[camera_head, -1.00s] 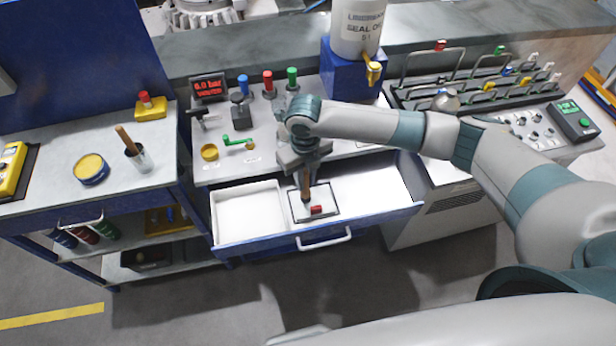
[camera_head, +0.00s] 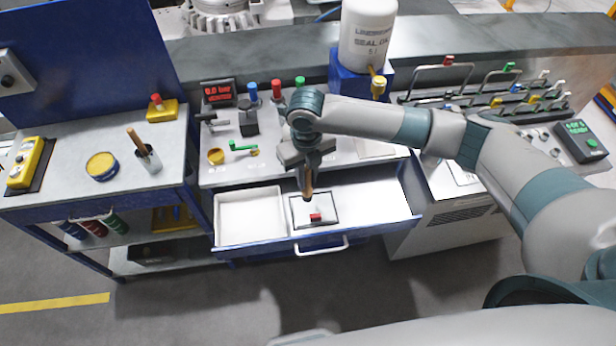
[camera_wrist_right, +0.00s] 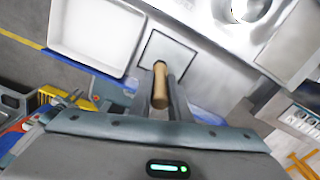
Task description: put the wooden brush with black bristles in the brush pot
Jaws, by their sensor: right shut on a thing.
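My right gripper (camera_head: 308,172) is shut on a wooden brush handle (camera_head: 308,184) above the dark-rimmed pad in the open drawer. The handle also shows between the two fingers in the right wrist view (camera_wrist_right: 160,86). The bristles are not clearly visible. A small metal pot (camera_head: 150,161) stands on the left bench with a wooden handle leaning out of it. It is well to the left of my right gripper. My left gripper is not seen.
The open drawer (camera_head: 372,222) has a white tray (camera_head: 250,217) on its left and a red piece (camera_head: 316,217) on the pad. A yellow tin (camera_head: 102,166) stands left of the pot. Levers, buttons and a white canister (camera_head: 366,35) stand behind the drawer.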

